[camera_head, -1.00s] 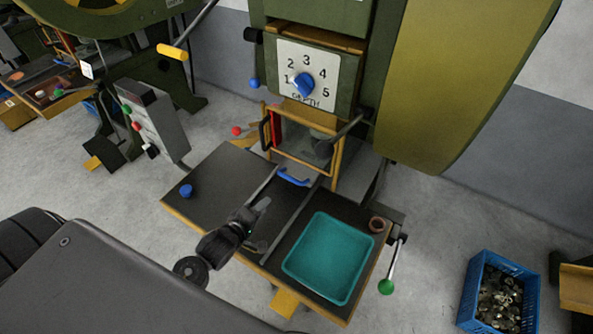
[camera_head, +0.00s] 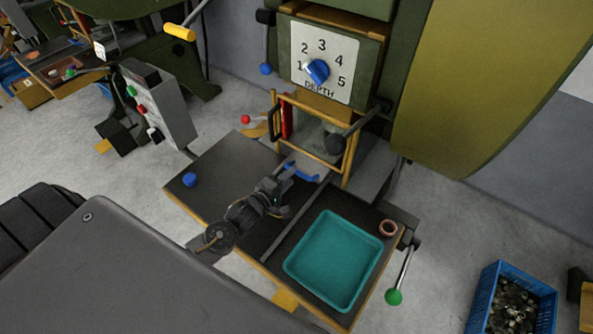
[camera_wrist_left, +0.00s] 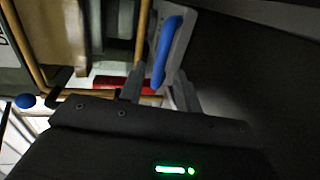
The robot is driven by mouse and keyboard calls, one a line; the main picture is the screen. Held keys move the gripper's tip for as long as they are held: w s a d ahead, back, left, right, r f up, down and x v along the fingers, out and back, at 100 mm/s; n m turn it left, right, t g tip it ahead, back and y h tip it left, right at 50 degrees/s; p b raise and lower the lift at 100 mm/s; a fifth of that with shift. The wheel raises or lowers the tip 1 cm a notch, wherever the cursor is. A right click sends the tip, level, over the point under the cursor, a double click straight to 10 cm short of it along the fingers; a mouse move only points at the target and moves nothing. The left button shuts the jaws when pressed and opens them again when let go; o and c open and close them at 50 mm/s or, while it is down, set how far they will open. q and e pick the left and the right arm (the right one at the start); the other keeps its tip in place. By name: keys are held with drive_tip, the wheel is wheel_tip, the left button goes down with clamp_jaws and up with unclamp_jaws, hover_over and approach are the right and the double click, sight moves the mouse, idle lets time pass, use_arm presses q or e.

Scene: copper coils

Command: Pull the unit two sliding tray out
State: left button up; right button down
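The sliding tray's blue handle (camera_head: 302,172) is at the far end of the rail channel in the table, just in front of the framed opening of the press. In the left wrist view the handle (camera_wrist_left: 166,48) stands on a grey plate, the visible part of the tray (camera_wrist_left: 182,52). My left gripper (camera_head: 284,178) is low over the channel, just short of the handle. In the wrist view its two fingers (camera_wrist_left: 158,92) are apart, with the handle's near end between or just beyond them; contact cannot be told. My right gripper is not in view.
A teal bin (camera_head: 334,262) lies right of the channel, with a small copper coil (camera_head: 388,228) beside it. A blue knob (camera_head: 190,180) stands on the table's left. A green-knobbed lever (camera_head: 394,297) is at the right edge. A yellow-framed guard (camera_head: 350,160) surrounds the opening.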

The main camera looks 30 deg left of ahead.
sight(297, 172)
use_arm(q)
drive_tip(key=x, duration=0.5)
clamp_jaws()
